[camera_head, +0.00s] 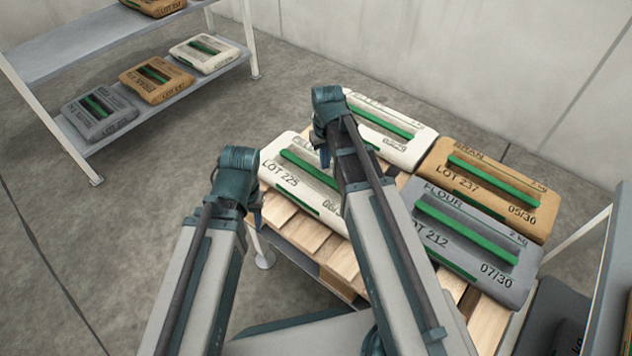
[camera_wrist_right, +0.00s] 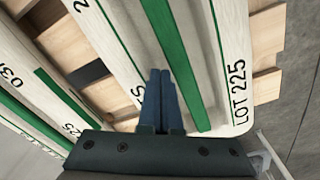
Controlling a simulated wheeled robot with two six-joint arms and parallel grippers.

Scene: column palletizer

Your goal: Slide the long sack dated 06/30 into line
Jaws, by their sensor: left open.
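The long white sack marked LOT 225 (camera_head: 275,160) lies on the wooden pallet (camera_head: 318,241), its date partly hidden behind my right arm but beginning "06/3". It also shows in the right wrist view (camera_wrist_right: 226,62), with a green stripe along it. My right gripper (camera_head: 323,152) is over this sack. In the wrist view its fingers (camera_wrist_right: 160,75) are together with nothing seen between them, beside the green stripe; contact is unclear. My left gripper (camera_head: 257,213) is open and empty, left of the sack's near end.
Another white sack (camera_head: 405,148) lies behind, a brown BRAN sack (camera_head: 527,211) dated 05/30 at back right, and a grey FLOUR sack (camera_head: 455,205) dated 07/30 in front of it. A shelf (camera_head: 135,109) with several sacks stands at upper left. Bare pallet slats show at front left.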

